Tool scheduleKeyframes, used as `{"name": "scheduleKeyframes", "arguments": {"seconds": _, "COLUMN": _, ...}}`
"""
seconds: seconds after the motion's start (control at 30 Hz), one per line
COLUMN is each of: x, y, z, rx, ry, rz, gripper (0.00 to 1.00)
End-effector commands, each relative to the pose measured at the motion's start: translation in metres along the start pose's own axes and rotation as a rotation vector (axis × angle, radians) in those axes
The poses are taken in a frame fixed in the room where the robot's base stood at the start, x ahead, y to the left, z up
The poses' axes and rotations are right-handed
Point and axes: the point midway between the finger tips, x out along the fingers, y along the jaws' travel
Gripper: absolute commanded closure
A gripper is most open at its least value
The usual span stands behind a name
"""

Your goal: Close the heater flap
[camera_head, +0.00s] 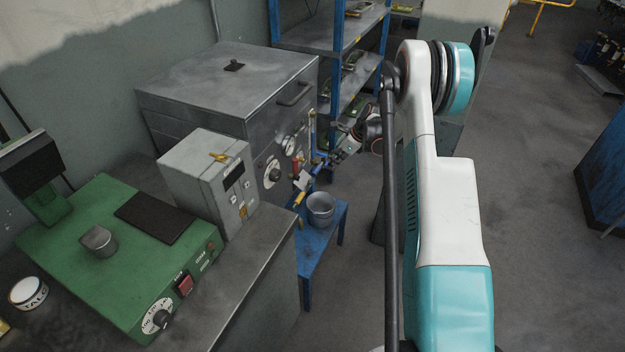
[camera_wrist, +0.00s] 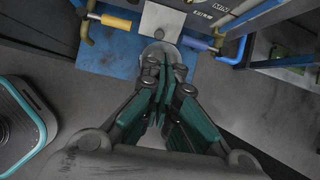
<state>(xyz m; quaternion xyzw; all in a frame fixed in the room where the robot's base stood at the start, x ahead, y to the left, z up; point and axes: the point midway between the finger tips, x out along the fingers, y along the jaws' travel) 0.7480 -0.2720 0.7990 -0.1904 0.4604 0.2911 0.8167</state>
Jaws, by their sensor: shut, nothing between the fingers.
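The large grey cabinet (camera_head: 225,90) with a front handle and dials stands left of my arm in the head view. A small pale plate (camera_head: 302,180) sits low at its front, beside a yellow-gripped lever (camera_head: 299,198). In the wrist view the pale plate (camera_wrist: 163,20) lies ahead of the fingertips, between a yellow grip (camera_wrist: 116,22) and a blue grip (camera_wrist: 194,43). I cannot tell for certain whether this plate is the heater flap. My gripper (camera_head: 332,160) is shut and empty, close to the cabinet front; its closed fingers also show in the wrist view (camera_wrist: 167,72).
A metal bucket (camera_head: 321,207) stands on a low blue table (camera_head: 318,240) below my gripper. A grey control box (camera_head: 205,180) and a green machine (camera_head: 115,250) stand left. Blue shelving (camera_head: 335,40) is behind. Open floor (camera_head: 535,160) lies right of my arm.

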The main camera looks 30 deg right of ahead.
Motion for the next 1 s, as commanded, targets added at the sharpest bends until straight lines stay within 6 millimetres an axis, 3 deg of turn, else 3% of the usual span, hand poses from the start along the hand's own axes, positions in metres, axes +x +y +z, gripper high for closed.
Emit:
{"name": "scheduleKeyframes", "arguments": {"seconds": 0.1, "x": 0.011, "y": -0.003, "z": -0.013, "rx": 0.050, "ry": -0.007, "rz": 0.010, "gripper": 1.00}}
{"name": "scheduleKeyframes", "arguments": {"seconds": 0.27, "x": 0.024, "y": -0.003, "z": -0.016, "rx": 0.065, "ry": -0.010, "rz": 0.015, "gripper": 1.00}}
{"name": "scheduleKeyframes", "arguments": {"seconds": 0.8, "x": 0.124, "y": -0.001, "z": -0.015, "rx": 0.062, "ry": -0.010, "rz": 0.014, "gripper": 1.00}}
{"name": "scheduleKeyframes", "arguments": {"seconds": 1.0, "x": 0.146, "y": -0.001, "z": -0.015, "rx": 0.063, "ry": -0.010, "rz": 0.014, "gripper": 1.00}}
